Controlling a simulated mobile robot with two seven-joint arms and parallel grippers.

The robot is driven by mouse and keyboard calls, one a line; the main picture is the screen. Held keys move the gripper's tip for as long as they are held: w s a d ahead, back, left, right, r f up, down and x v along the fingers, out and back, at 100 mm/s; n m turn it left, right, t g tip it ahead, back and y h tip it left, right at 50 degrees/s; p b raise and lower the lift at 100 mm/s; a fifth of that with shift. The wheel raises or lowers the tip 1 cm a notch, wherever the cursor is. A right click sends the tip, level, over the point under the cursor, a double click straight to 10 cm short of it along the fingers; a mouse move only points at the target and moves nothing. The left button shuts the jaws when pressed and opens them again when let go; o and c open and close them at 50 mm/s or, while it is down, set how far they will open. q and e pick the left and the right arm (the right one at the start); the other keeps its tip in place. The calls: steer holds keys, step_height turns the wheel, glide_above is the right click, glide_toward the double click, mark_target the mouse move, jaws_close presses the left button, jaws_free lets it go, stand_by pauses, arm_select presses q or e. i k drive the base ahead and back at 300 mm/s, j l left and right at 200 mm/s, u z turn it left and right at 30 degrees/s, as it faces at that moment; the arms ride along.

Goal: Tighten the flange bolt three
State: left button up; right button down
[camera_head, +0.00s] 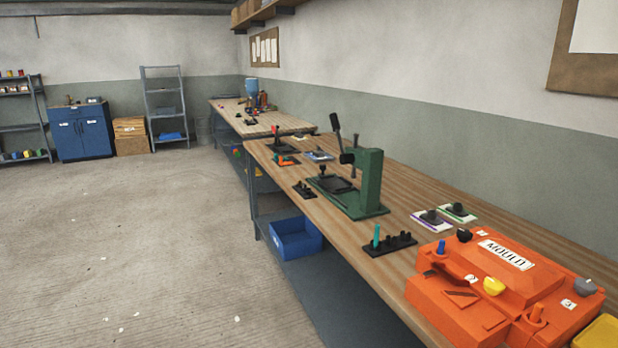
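An orange mould (520,288) labelled "MOULD" sits on the near right end of the long wooden workbench (385,265). Knob-like or bolt-like parts stand along its edges: a black one (464,235), a blue one (441,247), a yellow one (494,286), an orange one (536,313) and a grey one (585,286). The mould's lower right side is cut off by the picture edge. Neither of my grippers is in view.
A black rack with a teal-handled tool (376,236) stands left of the mould. A green lever press (368,180) stands farther back. Small parts lie on white cards (432,217) near the wall. A blue bin (296,238) sits under the bench.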

mark_target(585, 287)
steer(key=z, duration=1.5)
